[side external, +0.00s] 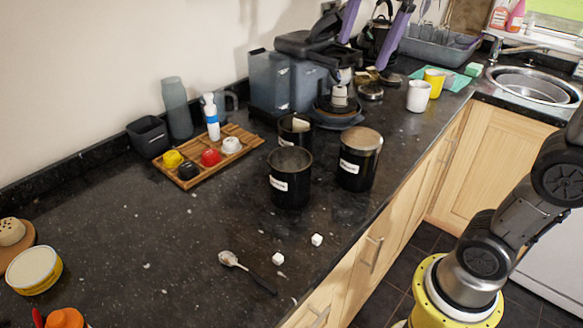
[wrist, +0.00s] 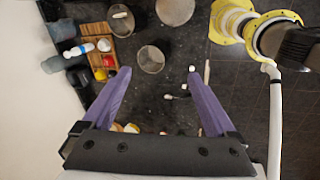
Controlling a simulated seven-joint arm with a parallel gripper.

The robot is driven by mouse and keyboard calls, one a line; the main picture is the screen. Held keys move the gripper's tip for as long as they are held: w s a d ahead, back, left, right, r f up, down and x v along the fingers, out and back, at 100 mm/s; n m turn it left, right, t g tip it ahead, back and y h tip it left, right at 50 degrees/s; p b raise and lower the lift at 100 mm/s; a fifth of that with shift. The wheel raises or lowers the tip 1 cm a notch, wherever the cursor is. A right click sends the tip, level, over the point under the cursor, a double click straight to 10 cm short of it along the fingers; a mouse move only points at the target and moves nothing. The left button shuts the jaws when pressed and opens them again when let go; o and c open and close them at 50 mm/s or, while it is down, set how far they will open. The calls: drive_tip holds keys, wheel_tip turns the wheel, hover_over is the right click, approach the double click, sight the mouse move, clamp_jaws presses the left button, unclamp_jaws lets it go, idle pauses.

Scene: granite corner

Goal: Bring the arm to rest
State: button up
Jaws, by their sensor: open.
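My gripper (side external: 361,55) shows at the top of the side external view as two purple fingers pointing down, set wide apart. In the wrist view my gripper (wrist: 158,73) is open, with nothing between its fingers. It hangs high above the dark granite counter (side external: 130,235), apart from the things on it. My arm runs out of the side external view at the right, so the links between base and gripper are mostly hidden there.
Black canisters (side external: 290,178) stand mid-counter by a bamboo tray (side external: 240,148) with small coloured items. A spoon (side external: 230,258) and two white cubes (side external: 317,240) lie near the front edge. A coffee machine (side external: 300,75), mugs (side external: 418,97) and sink (side external: 530,87) are behind. The left-middle counter is clear.

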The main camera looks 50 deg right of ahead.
drive_tip(key=s+a+f+m+t, duration=0.1)
drive_tip(key=s+f+m, duration=0.5)
drive_tip(key=f+m, duration=0.2)
drive_tip(key=s+a+f+m+t, duration=0.1)
drive_tip(key=s+f+m, duration=0.5)
drive_tip(key=f+m, duration=0.2)
wheel_tip(320, 180, down, 3)
drive_tip(key=shift+s+r+t, duration=0.1)
drive_tip(key=shift+s+t, duration=0.2)
drive_tip(key=shift+s, duration=0.1)
